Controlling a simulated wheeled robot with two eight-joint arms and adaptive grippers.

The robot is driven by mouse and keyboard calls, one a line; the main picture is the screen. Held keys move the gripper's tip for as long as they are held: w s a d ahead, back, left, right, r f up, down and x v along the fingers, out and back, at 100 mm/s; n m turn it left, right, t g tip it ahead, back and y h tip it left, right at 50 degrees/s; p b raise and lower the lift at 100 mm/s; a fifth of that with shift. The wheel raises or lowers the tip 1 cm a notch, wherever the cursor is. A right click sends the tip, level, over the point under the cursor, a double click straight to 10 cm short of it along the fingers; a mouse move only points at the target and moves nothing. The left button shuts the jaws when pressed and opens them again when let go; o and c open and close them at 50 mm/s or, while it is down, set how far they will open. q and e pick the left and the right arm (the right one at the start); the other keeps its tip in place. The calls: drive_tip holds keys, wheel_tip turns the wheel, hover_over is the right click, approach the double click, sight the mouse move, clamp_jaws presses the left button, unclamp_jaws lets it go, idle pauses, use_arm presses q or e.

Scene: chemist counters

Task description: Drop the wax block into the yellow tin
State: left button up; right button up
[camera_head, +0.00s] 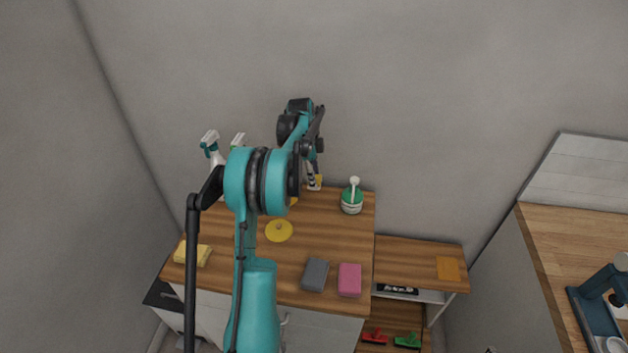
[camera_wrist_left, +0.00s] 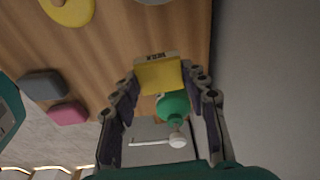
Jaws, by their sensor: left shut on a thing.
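My left gripper (camera_head: 314,180) is up at the back of the wooden counter, beside the green pump bottle. In the left wrist view its fingers (camera_wrist_left: 160,88) are shut on the wax block (camera_wrist_left: 158,74), a yellow block with a pale, dark-printed end. In the head view only a small yellow part of the wax block (camera_head: 319,181) shows. A bit of yellow (camera_head: 293,201) shows behind my arm and may be the yellow tin, mostly hidden. A round yellow lid with a knob (camera_head: 279,231) lies flat on the counter; it also shows in the left wrist view (camera_wrist_left: 68,10).
The green pump bottle (camera_head: 352,199) stands at the back right. Spray bottles (camera_head: 212,149) stand back left. A yellow sponge-like block (camera_head: 193,253) lies left; grey (camera_head: 315,274) and pink (camera_head: 349,280) blocks lie at the front. A lower shelf (camera_head: 410,262) is to the right.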

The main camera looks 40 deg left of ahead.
use_arm(q)
drive_tip(key=shift+a+r+p, duration=0.25)
drive_tip(key=shift+a+p, duration=0.05)
drive_tip(key=shift+p, duration=0.1)
drive_tip(key=s+a+r+n+y+p, duration=0.1)
drive_tip(key=s+a+r+n+p, duration=0.15)
drive_tip(key=a+n+p, duration=0.2)
drive_tip(key=s+a+r+n+p, duration=0.2)
drive_tip(key=a+r+n+p, duration=0.2)
drive_tip(key=a+p, duration=0.2)
wheel_tip(320, 180, down, 6)
drive_tip(key=b, duration=0.3)
drive_tip(key=shift+a+f+t, duration=0.2)
drive_tip(key=shift+a+t, duration=0.2)
drive_tip(key=shift+n, duration=0.25)
drive_tip(key=o, duration=1.2)
drive_tip(key=shift+w, duration=0.1)
